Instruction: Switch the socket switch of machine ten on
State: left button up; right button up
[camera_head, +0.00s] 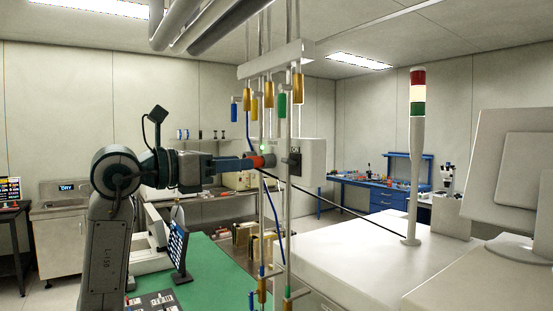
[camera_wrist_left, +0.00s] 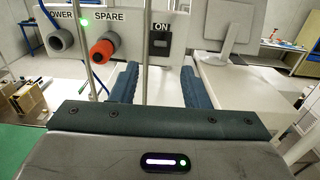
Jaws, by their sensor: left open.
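A light grey socket box (camera_head: 313,162) stands behind the thin vertical rods in the head view. Its front fills the top of the left wrist view (camera_wrist_left: 137,18), with the labels POWER and SPARE, a lit green lamp (camera_wrist_left: 84,22) and a black switch (camera_wrist_left: 160,45) under an ON label. The switch also shows in the head view (camera_head: 294,161); its lever position is too small to tell. My right gripper is not in view.
Thin vertical rods and a blue cable (camera_head: 272,210) stand close by the left gripper. A black cable (camera_head: 335,203) runs right toward a white machine (camera_head: 365,255) with a signal tower (camera_head: 417,150). A green mat (camera_head: 210,280) lies below the arm.

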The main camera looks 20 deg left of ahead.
aim_at(283, 161)
pick_arm(q)
jog(key=p+x, duration=0.4)
jog(key=x, duration=0.5)
jog(key=shift+d+r+p, duration=0.1)
jog(key=shift+p, duration=0.25)
jog(key=shift+w+d, duration=0.25)
jog(key=shift+w, duration=0.15)
